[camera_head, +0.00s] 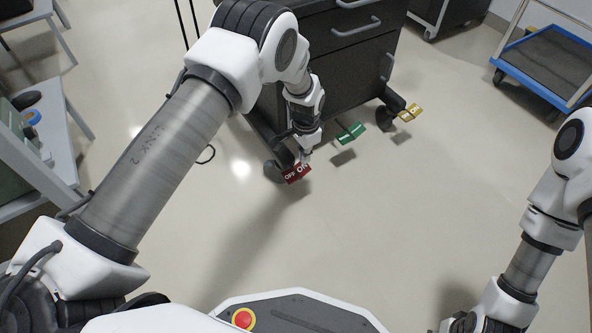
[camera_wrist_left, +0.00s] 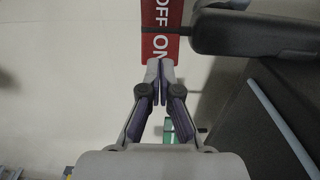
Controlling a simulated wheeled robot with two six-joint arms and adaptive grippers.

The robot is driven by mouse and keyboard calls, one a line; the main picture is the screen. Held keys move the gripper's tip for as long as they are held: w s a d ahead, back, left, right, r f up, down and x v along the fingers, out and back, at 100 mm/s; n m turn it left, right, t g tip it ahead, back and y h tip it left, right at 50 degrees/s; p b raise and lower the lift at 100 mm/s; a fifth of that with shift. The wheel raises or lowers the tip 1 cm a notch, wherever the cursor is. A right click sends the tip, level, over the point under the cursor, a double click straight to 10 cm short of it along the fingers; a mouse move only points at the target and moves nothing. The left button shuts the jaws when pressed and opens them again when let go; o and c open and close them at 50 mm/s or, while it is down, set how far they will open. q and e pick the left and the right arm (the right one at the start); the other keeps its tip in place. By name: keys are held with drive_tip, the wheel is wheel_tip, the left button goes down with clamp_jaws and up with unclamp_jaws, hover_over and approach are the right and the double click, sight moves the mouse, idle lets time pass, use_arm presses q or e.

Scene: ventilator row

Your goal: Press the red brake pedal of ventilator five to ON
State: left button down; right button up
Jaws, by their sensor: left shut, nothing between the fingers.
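The red brake pedal (camera_head: 291,176), marked OFF and ON in white, is at the lower front corner of the dark ventilator cart (camera_head: 345,60), beside a caster. It also shows at the top of the left wrist view (camera_wrist_left: 159,14). My left gripper (camera_head: 306,157) reaches down from above and its fingers are shut and empty. In the left wrist view the fingertips (camera_wrist_left: 160,66) are at the ON end of the pedal. I cannot tell whether they touch it or whether the pedal is tilted. My right arm is at the lower right, with its gripper out of frame.
A green pedal (camera_head: 351,132) and a yellow pedal (camera_head: 411,112) lie along the same cart base. A blue-edged trolley (camera_head: 545,60) stands at the upper right. A grey table (camera_head: 50,130) is at the left. The floor in front of the pedals is clear.

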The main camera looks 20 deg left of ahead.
sight(304, 166)
use_arm(q)
drive_tip(key=shift+f, duration=0.15)
idle(0.3)
drive_tip(key=shift+f+b, duration=0.95)
drive_tip(key=shift+f, duration=0.8)
wheel_tip(304, 166, up, 7)
drive_tip(key=p, duration=0.7)
drive_tip(key=shift+r, duration=0.2)
drive_tip(key=shift+f, duration=0.15)
